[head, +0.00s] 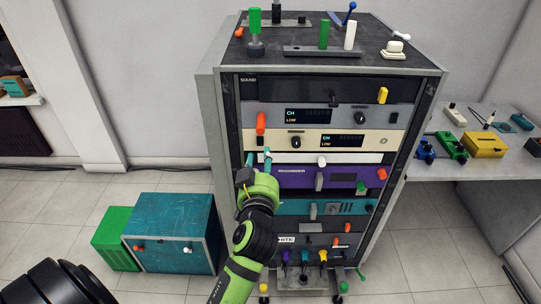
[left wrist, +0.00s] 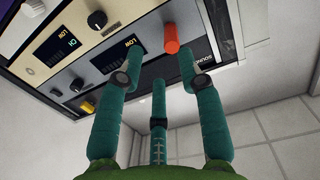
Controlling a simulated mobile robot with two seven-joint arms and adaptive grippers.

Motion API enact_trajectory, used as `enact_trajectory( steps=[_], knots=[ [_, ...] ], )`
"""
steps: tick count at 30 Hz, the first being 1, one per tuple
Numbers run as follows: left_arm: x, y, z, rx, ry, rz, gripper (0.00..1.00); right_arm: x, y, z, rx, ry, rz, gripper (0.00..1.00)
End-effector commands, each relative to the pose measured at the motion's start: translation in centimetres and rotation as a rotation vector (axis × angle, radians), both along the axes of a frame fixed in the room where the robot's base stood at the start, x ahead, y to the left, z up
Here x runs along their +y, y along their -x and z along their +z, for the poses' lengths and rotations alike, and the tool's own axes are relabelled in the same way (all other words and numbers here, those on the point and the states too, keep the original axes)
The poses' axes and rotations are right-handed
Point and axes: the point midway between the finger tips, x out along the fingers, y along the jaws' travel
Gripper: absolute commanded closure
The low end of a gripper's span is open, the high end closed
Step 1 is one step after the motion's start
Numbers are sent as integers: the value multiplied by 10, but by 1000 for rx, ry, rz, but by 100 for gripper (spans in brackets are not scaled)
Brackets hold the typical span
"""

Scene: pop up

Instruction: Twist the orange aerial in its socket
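The orange aerial (head: 261,123) is a short orange peg at the left end of the upper panels of the rack. It also shows in the left wrist view (left wrist: 171,46), near its panel's edge. My left gripper (head: 258,157) is just below it in the head view, teal fingers pointing at the rack. In the left wrist view my left gripper (left wrist: 160,58) has its fingers spread, and the aerial shows in the gap, closer to the right finger. I cannot tell whether that finger touches it. The aerial's socket is not clearly visible. My right gripper is not in view.
The rack (head: 434,105) carries several knobs and switches close by, including a black knob (head: 359,118) and a yellow switch (head: 382,95). Loose parts stand on its top. A teal box (head: 172,218) and green box (head: 112,240) are at left, a side table (head: 450,172) at right.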

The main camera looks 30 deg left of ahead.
Motion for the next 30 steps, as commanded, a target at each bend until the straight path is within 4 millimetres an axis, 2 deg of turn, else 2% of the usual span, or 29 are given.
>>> enact_trajectory(
  steps=[1, 3, 8, 25, 26, 27, 28, 30],
  knots=[
    [4, 4, 12, -24, 4, 16, 63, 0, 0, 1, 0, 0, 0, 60],
    [7, 6, 21, -45, 5, 29, 63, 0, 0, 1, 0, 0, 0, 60],
    [12, 0, 24, -53, 2, 33, 63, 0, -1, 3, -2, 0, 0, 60],
    [56, -70, 23, -48, 0, 32, 63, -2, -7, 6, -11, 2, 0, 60],
    [55, -70, 23, -49, 3, 31, 71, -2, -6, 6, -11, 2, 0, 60],
    [54, -69, 22, -48, 4, 30, 87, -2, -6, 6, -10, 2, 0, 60],
    [54, -69, 22, -48, 4, 30, 95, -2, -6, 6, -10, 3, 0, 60],
    [54, -69, 22, -48, 4, 30, 97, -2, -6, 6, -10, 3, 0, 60]
  ],
)
